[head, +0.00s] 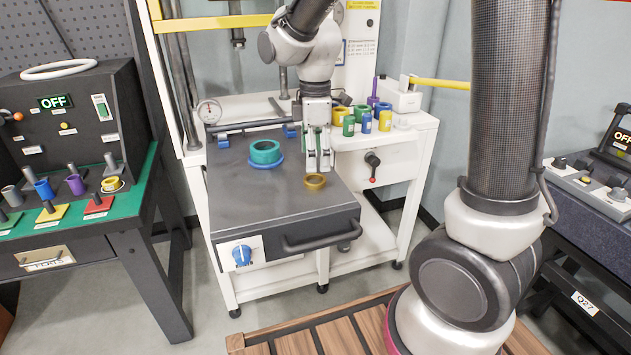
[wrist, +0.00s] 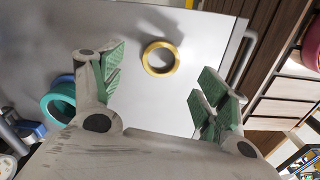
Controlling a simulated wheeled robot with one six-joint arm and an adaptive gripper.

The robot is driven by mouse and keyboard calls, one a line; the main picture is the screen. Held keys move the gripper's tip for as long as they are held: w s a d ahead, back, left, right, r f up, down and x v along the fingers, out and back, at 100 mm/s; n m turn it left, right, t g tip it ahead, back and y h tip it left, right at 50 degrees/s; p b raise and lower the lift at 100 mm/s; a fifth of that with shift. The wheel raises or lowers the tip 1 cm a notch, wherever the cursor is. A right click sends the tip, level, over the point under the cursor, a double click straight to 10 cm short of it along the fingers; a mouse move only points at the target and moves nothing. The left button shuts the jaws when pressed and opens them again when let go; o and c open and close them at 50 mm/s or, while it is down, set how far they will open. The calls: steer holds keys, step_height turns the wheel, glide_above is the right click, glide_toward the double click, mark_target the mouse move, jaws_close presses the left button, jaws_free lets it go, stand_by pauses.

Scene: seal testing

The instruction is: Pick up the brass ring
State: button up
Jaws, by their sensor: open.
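The brass ring (head: 315,181) lies flat on the dark grey plate (head: 240,205) of the test station, right of the plate's middle. In the wrist view the ring (wrist: 147,62) shows beyond the fingertips, between the two fingers in the picture. My gripper (head: 318,160) points down just above and behind the ring. Its green-padded fingers (wrist: 158,92) are spread apart with nothing between them. The ring seems apart from the fingers; the exact height of the gap is hard to tell.
A teal ring on a blue base (head: 265,153) stands on the plate left of my gripper. Several coloured cylinders (head: 366,120) stand on the white shelf behind right. A handle (head: 320,238) juts from the plate's front edge. The plate's front left is clear.

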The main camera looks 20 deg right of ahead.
step_height(320, 180, down, 5)
steer(key=shift+s+a+f, duration=0.1)
steer(key=c, duration=1.2)
